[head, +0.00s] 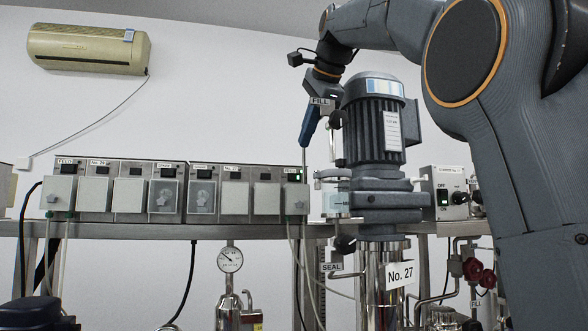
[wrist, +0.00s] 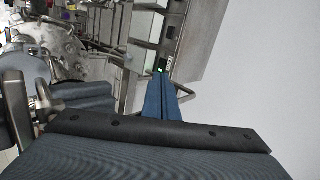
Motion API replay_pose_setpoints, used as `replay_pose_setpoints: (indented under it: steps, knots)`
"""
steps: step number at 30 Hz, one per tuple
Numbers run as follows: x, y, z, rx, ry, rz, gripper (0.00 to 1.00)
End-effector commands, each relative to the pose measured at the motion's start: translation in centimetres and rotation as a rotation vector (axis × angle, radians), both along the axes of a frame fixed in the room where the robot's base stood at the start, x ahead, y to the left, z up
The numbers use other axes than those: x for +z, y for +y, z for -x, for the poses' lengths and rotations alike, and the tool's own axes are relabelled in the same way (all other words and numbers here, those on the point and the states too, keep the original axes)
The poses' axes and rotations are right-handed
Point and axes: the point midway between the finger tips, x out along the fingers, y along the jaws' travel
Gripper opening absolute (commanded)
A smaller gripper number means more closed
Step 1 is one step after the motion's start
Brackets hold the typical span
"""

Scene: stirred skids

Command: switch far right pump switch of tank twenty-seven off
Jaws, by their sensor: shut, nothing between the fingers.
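The No. 27 label (head: 400,275) is on the steel column under a grey motor (head: 375,125). Right of the motor, a control box (head: 450,185) has an OFF label, a lit green rocker (head: 443,199) and a dark knob (head: 459,198); my arm stands close to its right side. My gripper (head: 305,140) is shut and empty, its blue fingers pointing down, left of the motor and above the right end of a row of boxes. In the wrist view my shut fingers (wrist: 164,88) point toward a small green light (wrist: 160,71). Which switch is the far right pump switch I cannot tell.
A row of switch boxes (head: 235,190) with pale covers stands on a steel shelf (head: 150,231); its right-end unit (head: 295,176) shows a green light. A clear cup (head: 337,200) sits beside the motor. A gauge (head: 230,260) and red valves (head: 480,271) are below.

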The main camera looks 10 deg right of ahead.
Motion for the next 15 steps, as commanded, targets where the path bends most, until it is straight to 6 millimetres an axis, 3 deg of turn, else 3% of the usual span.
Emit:
replay_pose_setpoints:
  steps: [9, 15]
  knots:
    - [-0.1, -0.3, -0.1, -0.006, 0.001, 0.000, 0.00]
    - [-1.7, 0.0, -1.7, -0.002, 0.003, 0.000, 0.00]
